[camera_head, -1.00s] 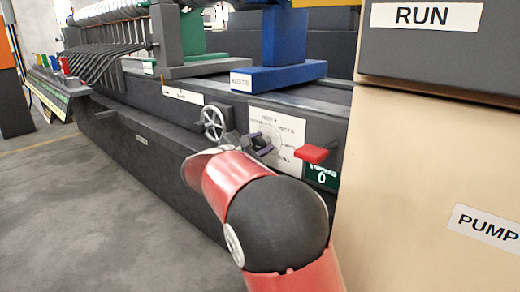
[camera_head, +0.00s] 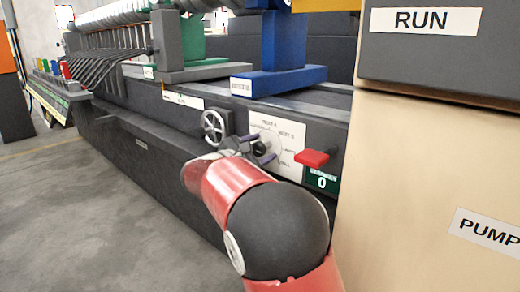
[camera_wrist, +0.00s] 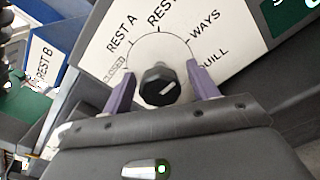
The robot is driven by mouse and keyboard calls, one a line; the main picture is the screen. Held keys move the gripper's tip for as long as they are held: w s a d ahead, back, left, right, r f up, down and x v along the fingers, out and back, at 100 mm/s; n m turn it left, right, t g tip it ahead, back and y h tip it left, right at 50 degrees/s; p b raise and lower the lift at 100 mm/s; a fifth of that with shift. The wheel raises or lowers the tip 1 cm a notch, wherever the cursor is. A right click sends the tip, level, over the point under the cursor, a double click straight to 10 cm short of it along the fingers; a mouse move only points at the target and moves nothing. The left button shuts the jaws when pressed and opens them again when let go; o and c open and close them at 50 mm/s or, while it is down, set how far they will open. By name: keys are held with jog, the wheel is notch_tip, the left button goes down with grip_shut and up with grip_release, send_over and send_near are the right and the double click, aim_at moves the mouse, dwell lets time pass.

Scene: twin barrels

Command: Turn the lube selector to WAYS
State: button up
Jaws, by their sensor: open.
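The plate (camera_head: 290,135) is on the machine's side in the head view. Its labels include REST A, WAYS and QUILL; another REST label is cut off. My gripper (camera_wrist: 159,74) is open, with one purple finger on each side of the knob and visible gaps in the wrist view. Knob contact and depth are unclear.
A red lever (camera_head: 312,158) sticks out right of the dial, above a green panel (camera_head: 321,180) showing 0. A handwheel (camera_head: 213,126) is to its left. A beige cabinet (camera_head: 425,170) stands close on the right. Open floor (camera_head: 80,220) lies left.

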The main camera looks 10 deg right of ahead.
jog(key=v, duration=0.7)
jog(key=shift+s+a, duration=0.25)
jog(key=shift+a, duration=0.05)
